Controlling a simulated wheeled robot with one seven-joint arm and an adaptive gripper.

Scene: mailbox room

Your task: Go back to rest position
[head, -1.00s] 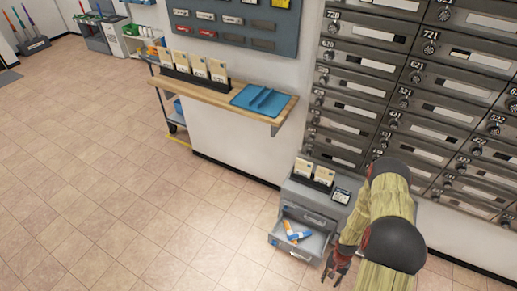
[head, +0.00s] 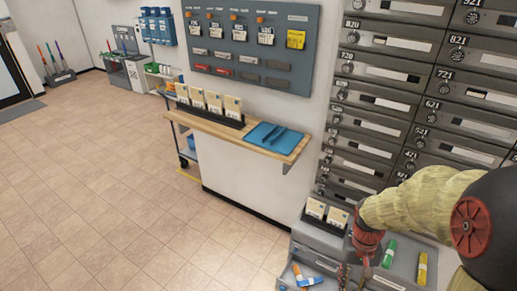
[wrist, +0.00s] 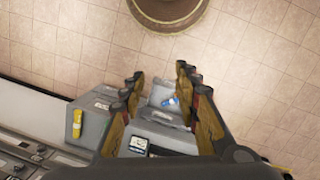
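My gripper (head: 352,274) hangs fingers down in front of the grey drawer cabinet (head: 312,238), at the lower edge of the head view. In the wrist view my gripper (wrist: 160,75) has its fingers spread apart with nothing held between them. The cabinet and its pulled-out drawer lie beyond the fingers. My arm is bent and fills the lower right of the head view, hiding part of the cabinet and the lower mailboxes.
The drawer holds orange and blue sticks (head: 307,280). A green stick (head: 389,252) and a yellow stick (head: 422,268) lie on the cabinet. Mailboxes (head: 385,100) line the right wall. A wooden counter (head: 215,127) bears a blue tray (head: 272,138). The tiled floor at left is clear.

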